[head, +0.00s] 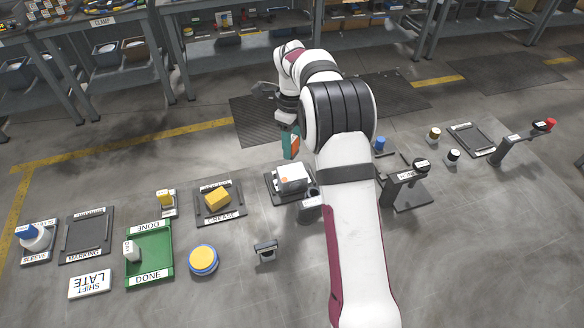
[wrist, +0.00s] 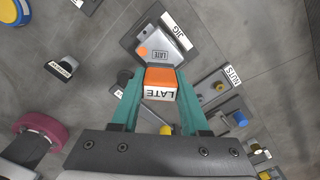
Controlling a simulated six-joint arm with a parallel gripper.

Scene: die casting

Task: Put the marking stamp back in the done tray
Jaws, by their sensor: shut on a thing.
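My gripper (wrist: 160,84) has teal fingers and is shut on the marking stamp (wrist: 161,77), an orange and white block lettered LATE. In the head view my gripper (head: 291,145) is above and behind the jig, apart from it. The green done tray (head: 163,267) lies on the floor at the left. A white block (head: 131,250) stands at its left side; the rest of the tray looks bare. The jig (wrist: 135,24) holds a grey-white casting (wrist: 160,45) with an orange dot and a LATE mark; this casting also shows in the head view (head: 291,178).
The grease tray (head: 220,213) with a yellow block and a small dark stand (head: 266,251) lie between tray and jig.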

